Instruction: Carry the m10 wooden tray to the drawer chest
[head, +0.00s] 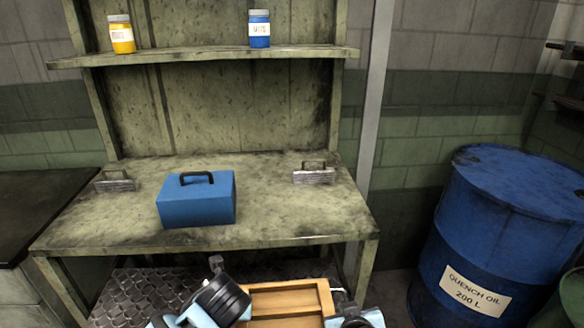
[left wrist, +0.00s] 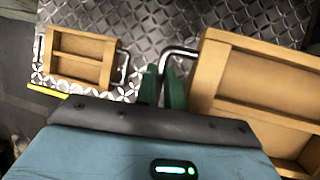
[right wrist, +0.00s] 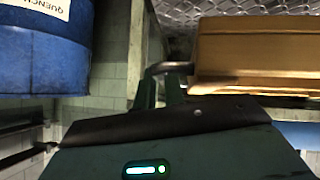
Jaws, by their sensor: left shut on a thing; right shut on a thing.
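The wooden tray (head: 290,298), light brown with a raised rim and a divider, is at the bottom of the head view, between my grippers. In the left wrist view, my left gripper (left wrist: 163,82) is shut on the metal handle at one end of the tray (left wrist: 212,68). In the right wrist view, my right gripper (right wrist: 162,88) is shut on the opposite handle, beside the tray (right wrist: 255,45). No m10 marking is readable. A dark-topped cabinet (head: 35,215) stands at the left edge; I cannot tell whether it is the drawer chest.
A workbench (head: 290,215) ahead bears a blue box (head: 197,203) and two small handled blocks. Jars stand on its shelf (head: 200,57). A blue quench oil drum (head: 505,225) stands right. A second divided tray (left wrist: 78,58) is over patterned metal plate (left wrist: 135,20).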

